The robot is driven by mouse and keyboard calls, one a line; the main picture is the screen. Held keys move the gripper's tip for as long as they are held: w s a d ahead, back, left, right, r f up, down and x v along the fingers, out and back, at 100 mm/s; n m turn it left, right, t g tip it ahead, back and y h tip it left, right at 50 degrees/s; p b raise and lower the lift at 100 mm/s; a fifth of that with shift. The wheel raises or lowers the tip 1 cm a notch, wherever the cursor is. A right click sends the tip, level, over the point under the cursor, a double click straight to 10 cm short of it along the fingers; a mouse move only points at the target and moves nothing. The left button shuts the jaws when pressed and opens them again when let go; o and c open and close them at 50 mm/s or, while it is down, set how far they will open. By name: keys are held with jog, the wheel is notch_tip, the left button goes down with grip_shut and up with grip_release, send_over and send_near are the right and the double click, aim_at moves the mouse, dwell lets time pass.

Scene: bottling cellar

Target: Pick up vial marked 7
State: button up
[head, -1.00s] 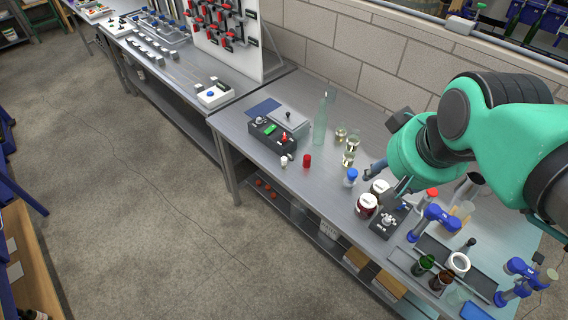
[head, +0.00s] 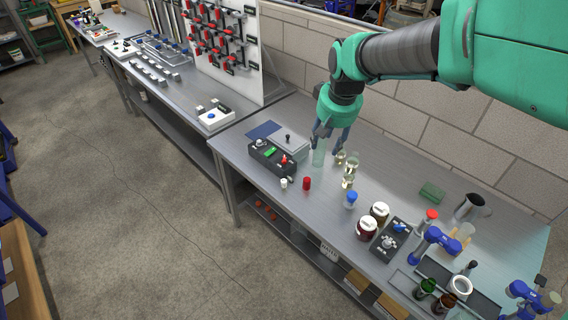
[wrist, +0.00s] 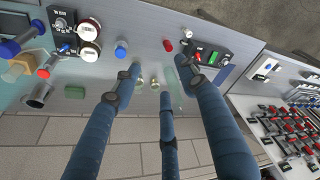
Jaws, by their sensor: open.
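No number 7 is legible on any vial in either view, so I cannot tell which one bears it. Small candidates on the bench are a white vial (head: 283,183), a red one (head: 306,184) and a blue-capped one (head: 351,197); the red one (wrist: 168,46) and the blue one (wrist: 121,50) also show in the wrist view. Two small clear glass vessels with yellowish contents (head: 349,182) stand behind them. My gripper (head: 329,140) is open and empty, above the back of the bench by a tall clear bottle (head: 318,156), whose top its fingers partly hide.
Two brown jars with white lids (head: 379,210), a black control box (head: 393,239), a metal jug (head: 472,206) and a green block (head: 432,193) stand to the right. A box with buttons (head: 271,157) is at left. The front-middle bench is mostly clear. A block wall runs behind.

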jog(key=w+a+f, duration=0.5)
jog(key=w+f, duration=0.4)
jog(key=f, duration=0.1)
jog(key=n+g+p, duration=0.1)
jog(key=n+g, duration=0.1)
send_over(284, 181)
notch_tip(284, 181, down, 14)
jog(key=shift+s+d+f, duration=0.2)
jog(key=shift+s+d, duration=0.05)
jog(key=shift+s, duration=0.2)
jog(key=shift+w+a+f+b, duration=0.1)
jog(key=shift+w+f+b, duration=0.05)
jog(key=shift+f, duration=1.25)
jog(key=shift+w+a+f+b, duration=0.1)
jog(key=shift+w+f+b, duration=0.05)
jog(key=shift+f, duration=1.3)
jog(key=shift+w+f+b, duration=0.15)
jog(key=shift+f, duration=1.25)
jog(key=shift+w+f+b, duration=0.15)
jog(key=shift+f+b, duration=0.2)
jog(key=shift+f, duration=2.3)
